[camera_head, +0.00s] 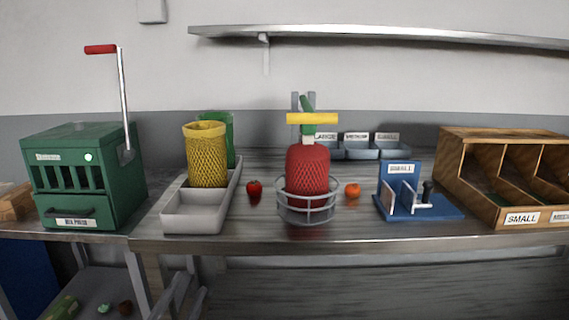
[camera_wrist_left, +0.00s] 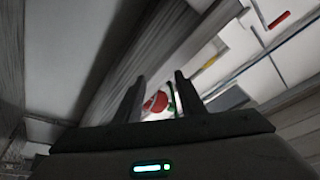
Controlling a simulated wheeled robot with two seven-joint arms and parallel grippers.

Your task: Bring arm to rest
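My left gripper (camera_wrist_left: 160,77) shows in the left wrist view with its two fingers apart. Nothing is visibly held between them; a red and white shape (camera_wrist_left: 156,103) shows through the gap, too unclear to name. In the head view, grey bars low at the left below the bench edge may be part of my left gripper, but I cannot tell. My right gripper is in neither view.
The bench (camera_head: 350,238) carries a green press (camera_head: 80,175), a grey tray (camera_head: 190,220) with a yellow mesh sleeve (camera_head: 206,160), a red net bag (camera_head: 307,172) in a wire holder, a blue stand (camera_head: 415,205) and a wooden bin (camera_head: 500,165). A shelf (camera_head: 400,37) hangs above.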

